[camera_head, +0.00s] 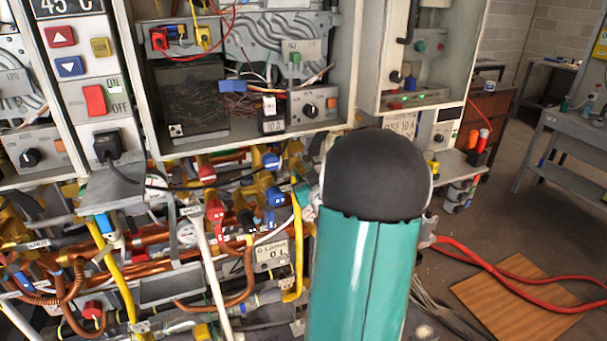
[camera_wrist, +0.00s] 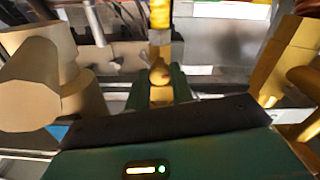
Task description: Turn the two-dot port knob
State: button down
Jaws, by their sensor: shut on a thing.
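In the wrist view my gripper (camera_wrist: 160,84) points away from me, its two green fingers on either side of a small brass-yellow knob-like piece (camera_wrist: 160,72). The fingers are shut on this piece. A brighter yellow pipe or stem (camera_wrist: 160,22) rises just behind it. I cannot make out any dots on the piece, so I cannot tell whether it is the two-dot port knob. In the head view my teal arm with its black cap hides most of the gripper and what it holds.
Large brass fittings stand close at the left (camera_wrist: 40,85) and right (camera_wrist: 290,60) in the wrist view. The head view shows crowded copper pipes (camera_head: 150,268), red valve handles (camera_head: 215,210) and open heater cabinets (camera_head: 345,60). A red hose (camera_head: 520,290) lies on the floor at right.

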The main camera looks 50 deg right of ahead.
jog(key=c, duration=1.2)
grip_release()
jog(key=v, duration=1.4)
